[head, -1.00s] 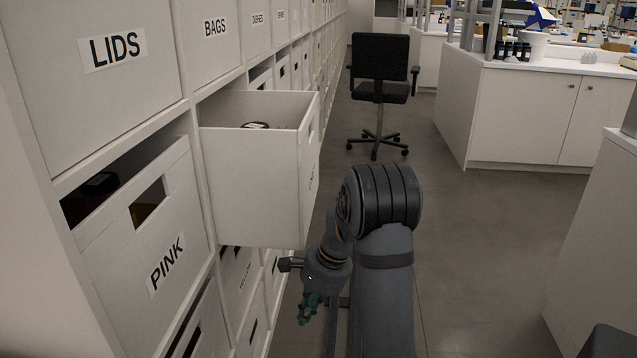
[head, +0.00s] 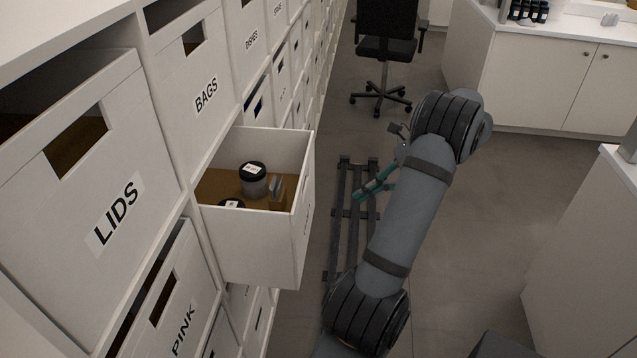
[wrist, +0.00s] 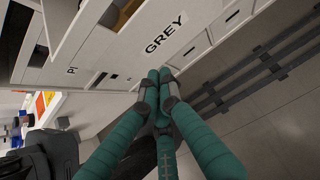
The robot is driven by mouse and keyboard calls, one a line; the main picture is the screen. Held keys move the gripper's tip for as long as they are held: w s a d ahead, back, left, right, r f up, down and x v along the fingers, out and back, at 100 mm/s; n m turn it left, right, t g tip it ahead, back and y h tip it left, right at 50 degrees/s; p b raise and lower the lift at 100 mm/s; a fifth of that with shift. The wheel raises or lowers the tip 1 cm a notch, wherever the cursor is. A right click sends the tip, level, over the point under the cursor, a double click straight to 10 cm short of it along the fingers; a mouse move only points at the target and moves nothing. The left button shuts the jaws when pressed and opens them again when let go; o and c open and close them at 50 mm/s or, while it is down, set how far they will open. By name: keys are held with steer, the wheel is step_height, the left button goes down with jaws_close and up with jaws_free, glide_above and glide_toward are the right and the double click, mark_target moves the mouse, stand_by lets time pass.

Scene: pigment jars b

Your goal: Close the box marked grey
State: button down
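The box marked grey (head: 257,245) is a white drawer box pulled well out of the shelf wall in the head view. Its front (head: 303,212) is seen almost edge-on there. In the wrist view its front with the GREY label (wrist: 166,34) faces the camera at the top. Inside lie a dark-lidded jar (head: 253,180), part of another jar (head: 232,204) and a small upright item (head: 277,190). My gripper (head: 376,187) is to the right of the box, over the floor and apart from it. Its teal fingers (wrist: 159,74) converge with tips together and hold nothing visible.
Boxes marked LIDS (head: 95,185), BAGS (head: 196,85) and PINK (head: 175,320) surround the open box. A dark floor rail (head: 341,240) runs along the aisle. A black chair (head: 386,45) stands farther down, and a white cabinet (head: 540,85) is at right.

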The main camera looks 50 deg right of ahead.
glide_toward(305, 220)
step_height(305, 220, down, 3)
steer(key=shift+w+a+f+p, duration=0.1)
steer(key=shift+w+a+p, duration=0.25)
steer(key=shift+w+a, duration=0.25)
steer(key=shift+w+a+f+p, duration=0.1)
steer(key=shift+w+a+p, duration=0.3)
steer(key=shift+w, duration=0.35)
steer(key=shift+w+a, duration=0.1)
